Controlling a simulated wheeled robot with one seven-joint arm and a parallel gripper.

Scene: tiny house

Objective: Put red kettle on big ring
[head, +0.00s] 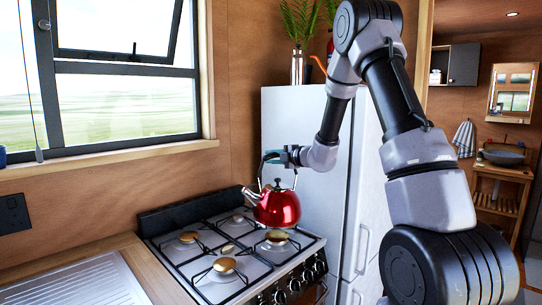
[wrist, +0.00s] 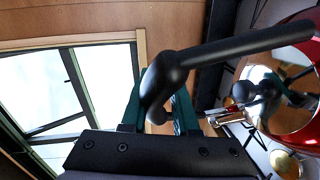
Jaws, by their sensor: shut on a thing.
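The red kettle (head: 277,208) is shiny, with a black handle and a metal spout pointing left. It is upright over the fridge-side part of the stove (head: 172,255), close to the right-hand ring (head: 277,238). I cannot tell whether its base touches the grate. My gripper (head: 271,158) is shut on the kettle's handle (wrist: 235,48), seen close in the wrist view. Part of the kettle's red body (wrist: 306,50) shows there at the right edge. Another ring (head: 223,265) lies at the front left. Which ring is biggest is unclear.
A white fridge (head: 308,130) stands right behind the kettle. A window (head: 120,75) and wooden wall are behind the stove. A metal drainer (head: 80,285) lies on the counter at left. Black knobs (head: 295,284) line the stove front. The left rings are bare.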

